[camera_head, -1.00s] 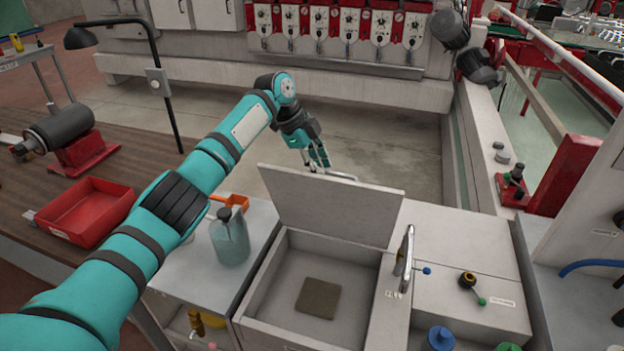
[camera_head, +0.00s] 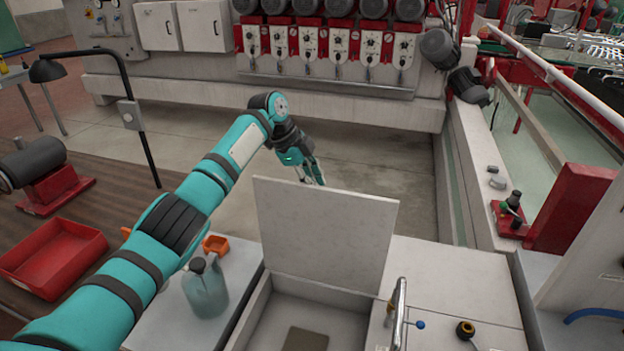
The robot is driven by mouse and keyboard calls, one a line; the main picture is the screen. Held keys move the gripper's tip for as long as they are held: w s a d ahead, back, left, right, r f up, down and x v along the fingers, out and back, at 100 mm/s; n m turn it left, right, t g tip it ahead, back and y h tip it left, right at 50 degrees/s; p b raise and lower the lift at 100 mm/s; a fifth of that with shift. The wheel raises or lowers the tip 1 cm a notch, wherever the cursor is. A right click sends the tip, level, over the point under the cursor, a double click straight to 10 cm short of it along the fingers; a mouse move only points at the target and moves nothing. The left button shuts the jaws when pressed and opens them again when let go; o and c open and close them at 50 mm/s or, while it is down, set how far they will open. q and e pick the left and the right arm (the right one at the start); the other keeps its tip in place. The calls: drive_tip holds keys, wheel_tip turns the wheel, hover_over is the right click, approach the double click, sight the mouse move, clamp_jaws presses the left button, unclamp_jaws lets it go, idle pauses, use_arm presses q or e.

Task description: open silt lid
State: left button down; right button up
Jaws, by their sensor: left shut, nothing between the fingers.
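The silt lid (camera_head: 325,238) is a flat light-grey panel. It stands raised, nearly upright, at the back edge of the open grey basin (camera_head: 335,313). A brown square (camera_head: 305,340) shows on the basin floor at the bottom edge of the view. My left gripper (camera_head: 316,180) is behind the lid's top edge, with its fingers pointing down. It is shut and holds nothing. The lid hides part of the space below the fingers, so I cannot tell whether they touch the lid. My right gripper is not in view.
A teal jug (camera_head: 205,288) and an orange container (camera_head: 215,244) stand left of the basin. A tap (camera_head: 398,312) rises at its right. A red tray (camera_head: 52,258) lies on the wooden table. Clear floor (camera_head: 400,170) lies behind the lid.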

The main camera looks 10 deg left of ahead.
use_arm(q)
drive_tip(key=c, duration=2)
unclamp_jaws()
drive_tip(key=f, duration=0.1)
drive_tip(key=s+f, duration=0.1)
drive_tip(key=shift+f+g, duration=0.3)
drive_tip(key=shift+f, duration=0.1)
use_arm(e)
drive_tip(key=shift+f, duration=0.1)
use_arm(q)
drive_tip(key=o, duration=0.6)
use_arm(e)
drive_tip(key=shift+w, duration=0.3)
use_arm(q)
drive_tip(key=shift+r, duration=0.1)
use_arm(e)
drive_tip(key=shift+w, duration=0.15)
use_arm(q)
drive_tip(key=v, duration=0.3)
drive_tip(key=w+v, duration=0.1)
drive_tip(key=v, duration=0.2)
drive_tip(key=shift+w+r, duration=0.1)
drive_tip(key=shift+w, duration=0.1)
drive_tip(key=v, duration=0.8)
drive_tip(key=shift+s+d+r, duration=0.1)
drive_tip(key=shift+s+d, duration=0.25)
drive_tip(key=shift+d, duration=0.05)
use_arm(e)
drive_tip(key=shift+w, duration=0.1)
